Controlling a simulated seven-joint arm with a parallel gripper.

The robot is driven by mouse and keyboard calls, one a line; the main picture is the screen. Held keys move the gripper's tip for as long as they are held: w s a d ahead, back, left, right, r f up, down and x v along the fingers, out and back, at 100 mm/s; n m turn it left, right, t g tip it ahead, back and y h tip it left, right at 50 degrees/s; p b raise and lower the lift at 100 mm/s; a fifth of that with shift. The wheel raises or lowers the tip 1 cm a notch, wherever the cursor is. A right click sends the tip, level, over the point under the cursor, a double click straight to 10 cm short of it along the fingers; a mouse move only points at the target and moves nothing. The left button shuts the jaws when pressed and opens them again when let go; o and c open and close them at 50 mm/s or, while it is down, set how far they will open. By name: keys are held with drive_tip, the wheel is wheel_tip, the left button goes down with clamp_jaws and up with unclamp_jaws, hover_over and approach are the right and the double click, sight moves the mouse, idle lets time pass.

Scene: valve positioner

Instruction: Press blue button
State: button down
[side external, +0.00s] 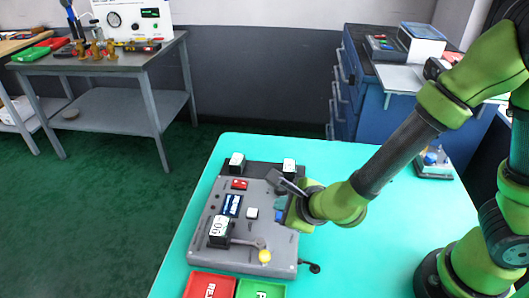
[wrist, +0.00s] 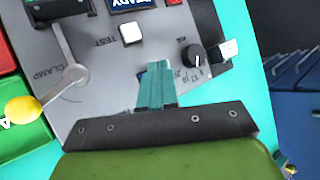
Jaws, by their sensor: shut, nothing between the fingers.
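The grey control panel (side external: 225,252) lies on the turquoise table. In the wrist view, the same panel (wrist: 100,100) shows a white square button (wrist: 131,33) marked TEST and a dark knob (wrist: 195,57). My gripper (side external: 281,208) is low over the right part of the panel; its teal fingers (wrist: 155,78) are shut together and empty. I cannot make out the blue button clearly; a small bluish patch shows beside the fingers in the wrist view, and the fingers and hand hide that part. I cannot tell whether the fingertips touch the panel.
A lever with a yellow knob (side external: 264,256) is at the panel's front, beside a black block (side external: 220,231). Two more black blocks with white tops stand at the back. A red tray (side external: 209,286) and a green tray (side external: 261,289) are in front.

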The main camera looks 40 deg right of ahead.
drive_tip(key=shift+f, duration=0.15)
idle(0.4)
drive_tip(key=shift+f, duration=0.3)
drive_tip(key=shift+f, duration=0.4)
idle(0.8)
drive_tip(key=shift+r, duration=0.85)
drive_tip(key=shift+r, duration=2.5)
